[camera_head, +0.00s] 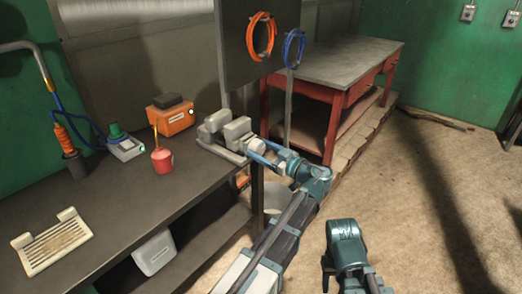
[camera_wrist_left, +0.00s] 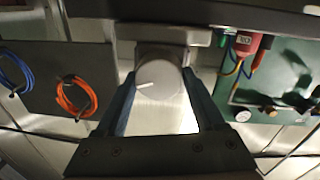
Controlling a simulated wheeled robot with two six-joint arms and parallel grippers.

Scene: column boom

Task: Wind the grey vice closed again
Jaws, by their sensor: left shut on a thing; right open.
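The grey vice (camera_head: 222,132) stands at the right end of the dark workbench in the head view, its two blocky jaws on a flat base. My left gripper (camera_head: 251,148) reaches it from the right, its blue fingers on the vice's near end. In the left wrist view a round grey knob (camera_wrist_left: 160,82) with a white line mark sits between the left gripper's two fingers (camera_wrist_left: 158,92), which are shut on its sides. The mark points left and slightly down. The gap between the jaws is too small to judge. My right arm shows at the bottom of the head view, its fingers out of sight.
On the workbench (camera_head: 120,215) stand an orange box (camera_head: 175,119), a red oil can (camera_head: 162,159), a green-topped device (camera_head: 122,146) and a slotted cream tray (camera_head: 52,243). A panel with orange (camera_head: 261,36) and blue (camera_head: 293,47) hoses rises behind the vice. A red table (camera_head: 345,65) stands beyond.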

